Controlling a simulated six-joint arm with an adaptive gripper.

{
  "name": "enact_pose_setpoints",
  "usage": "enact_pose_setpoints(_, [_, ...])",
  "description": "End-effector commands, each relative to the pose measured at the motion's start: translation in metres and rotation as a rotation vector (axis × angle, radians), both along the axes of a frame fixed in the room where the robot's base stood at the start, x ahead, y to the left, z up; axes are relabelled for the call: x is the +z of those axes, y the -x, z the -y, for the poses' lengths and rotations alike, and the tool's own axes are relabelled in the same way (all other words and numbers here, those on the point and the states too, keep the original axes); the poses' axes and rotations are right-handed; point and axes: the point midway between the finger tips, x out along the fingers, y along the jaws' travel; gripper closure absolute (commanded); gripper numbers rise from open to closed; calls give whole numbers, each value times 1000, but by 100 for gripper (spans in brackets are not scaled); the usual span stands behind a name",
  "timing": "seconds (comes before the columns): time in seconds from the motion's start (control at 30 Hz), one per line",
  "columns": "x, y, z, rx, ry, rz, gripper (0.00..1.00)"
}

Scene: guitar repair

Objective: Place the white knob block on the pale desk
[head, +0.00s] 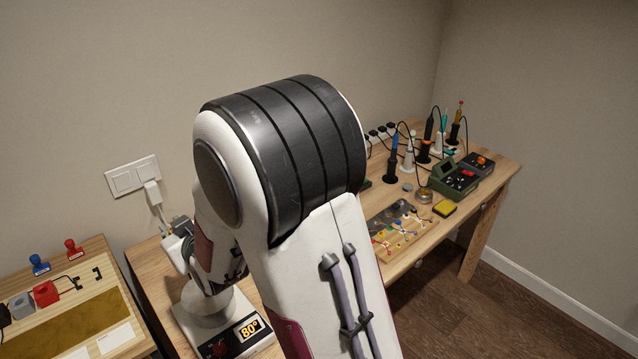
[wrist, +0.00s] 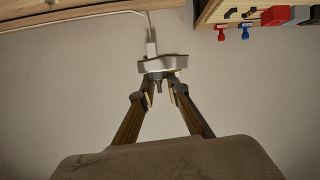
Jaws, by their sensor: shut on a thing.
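In the head view my gripper (head: 182,244) is at the left, partly hidden behind my arm. It is above or behind the white device with the 80° display. A pale wooden desk (head: 150,262) shows under that device. Its edge also appears at the top left of the wrist view (wrist: 95,12). I cannot tell the block's height above it.
The white 80° device (head: 215,318) stands on the desk below. A wall socket (head: 133,178) with plug and cable is behind. A left board (head: 85,318) holds stamps and coloured blocks. The right workbench (head: 425,238) is crowded with tools. My arm hides much of the middle.

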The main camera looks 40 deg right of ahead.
Motion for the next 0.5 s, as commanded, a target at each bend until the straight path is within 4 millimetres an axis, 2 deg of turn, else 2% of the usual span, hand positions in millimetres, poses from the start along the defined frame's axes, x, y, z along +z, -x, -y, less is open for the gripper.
enact_pose_setpoints(0.27, [-2, -28, -5, 36, -2, 2, 100])
enact_pose_setpoints(0.5, [-8, -70, -12, 96, -6, 6, 100])
